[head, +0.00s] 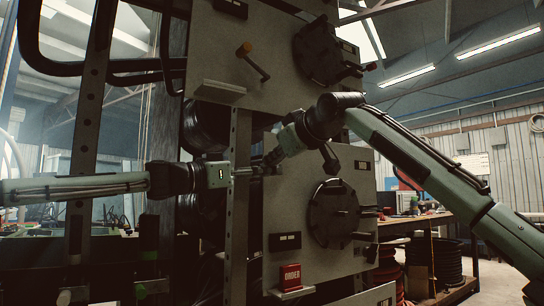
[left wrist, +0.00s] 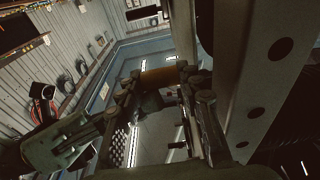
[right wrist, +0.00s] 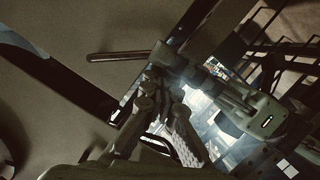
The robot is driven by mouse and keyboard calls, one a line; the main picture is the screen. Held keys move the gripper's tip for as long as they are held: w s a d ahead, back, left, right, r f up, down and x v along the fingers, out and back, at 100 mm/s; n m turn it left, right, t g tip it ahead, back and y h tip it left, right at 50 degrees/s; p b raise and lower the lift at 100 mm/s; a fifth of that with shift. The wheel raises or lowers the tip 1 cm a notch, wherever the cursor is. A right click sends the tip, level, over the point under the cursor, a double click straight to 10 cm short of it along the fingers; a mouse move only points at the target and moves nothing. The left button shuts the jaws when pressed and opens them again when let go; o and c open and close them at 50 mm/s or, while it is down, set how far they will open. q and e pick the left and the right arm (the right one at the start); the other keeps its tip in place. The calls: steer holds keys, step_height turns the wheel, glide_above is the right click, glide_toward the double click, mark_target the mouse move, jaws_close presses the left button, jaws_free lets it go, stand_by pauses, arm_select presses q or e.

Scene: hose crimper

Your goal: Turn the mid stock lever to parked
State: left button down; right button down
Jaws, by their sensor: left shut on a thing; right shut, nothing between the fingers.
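The lower panel (head: 300,205) carries a lever at its upper left, mostly hidden by my grippers in the head view. Its dark rod (right wrist: 118,56) shows in the right wrist view, running towards my left gripper. Its orange-brown knob (left wrist: 160,76) lies between the left fingers in the left wrist view. My left gripper (head: 248,171) is shut on this knob. My right gripper (head: 270,160) is shut and empty, close beside the left fingers; its fingers (right wrist: 160,85) show just below the rod. I cannot read any lever label.
The upper panel (head: 215,75) has another lever with an orange knob (head: 244,49) and a round black flange (head: 322,52). A round cover (head: 333,213) sits on the lower panel. A red ORDER box (head: 290,276) is below. A steel upright (head: 238,215) stands close to my left gripper.

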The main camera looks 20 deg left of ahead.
arm_select(q)
steer(key=c, duration=1.3)
jaws_free()
steer(key=shift+d+f, duration=0.15)
steer(key=shift+f, duration=0.1)
steer(key=shift+r, duration=0.1)
arm_select(e)
steer(key=shift+w+d+f, duration=0.15)
steer(key=shift+w+f, duration=0.1)
steer(key=shift+f, duration=0.1)
arm_select(q)
steer(key=shift+a+r, duration=0.1)
steer(key=shift+a, duration=0.1)
